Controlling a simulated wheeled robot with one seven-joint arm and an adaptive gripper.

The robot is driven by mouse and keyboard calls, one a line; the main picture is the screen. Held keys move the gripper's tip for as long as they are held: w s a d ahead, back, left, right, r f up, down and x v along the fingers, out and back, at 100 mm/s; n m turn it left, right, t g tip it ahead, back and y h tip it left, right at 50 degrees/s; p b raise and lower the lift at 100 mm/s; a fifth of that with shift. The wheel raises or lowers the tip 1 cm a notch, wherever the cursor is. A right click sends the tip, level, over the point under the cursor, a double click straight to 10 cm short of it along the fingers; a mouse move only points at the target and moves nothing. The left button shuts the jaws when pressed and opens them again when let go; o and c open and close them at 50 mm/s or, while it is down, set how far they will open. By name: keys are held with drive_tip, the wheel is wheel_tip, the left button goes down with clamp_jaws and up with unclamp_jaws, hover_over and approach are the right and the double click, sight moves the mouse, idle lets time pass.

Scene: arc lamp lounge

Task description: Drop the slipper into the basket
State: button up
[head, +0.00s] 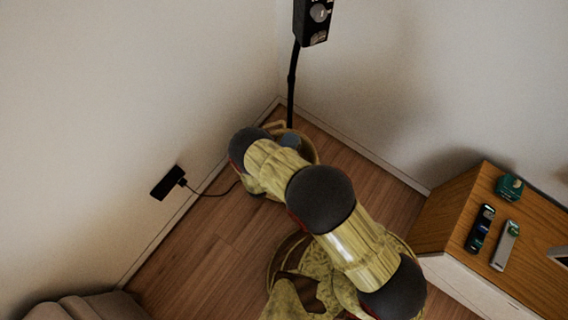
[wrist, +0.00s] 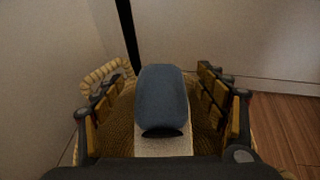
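The blue slipper (wrist: 162,95) with a pale sole shows in the middle of the wrist view, between the two fingers of my gripper (wrist: 163,78). The fingers are spread wide, with a visible gap on each side of the slipper. The woven basket (wrist: 122,108) lies around and below it, with a looped handle (wrist: 103,73) at the left. The slipper appears within the basket's opening; what it rests on is hidden. In the head view a small part of the slipper (head: 289,140) and the basket rim (head: 312,150) show behind my arm, which hides my gripper.
The basket stands in the room's corner, close to both walls and a black lamp pole (head: 291,85). A black plug adapter (head: 168,183) with a cord is at the left wall. A wooden cabinet (head: 455,210) bearing remotes (head: 505,245) stands right. Wood floor (head: 215,240) is partly clear.

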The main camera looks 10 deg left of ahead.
drive_tip(key=o, duration=0.4)
drive_tip(key=v, duration=1.2)
drive_tip(key=shift+f, duration=0.1)
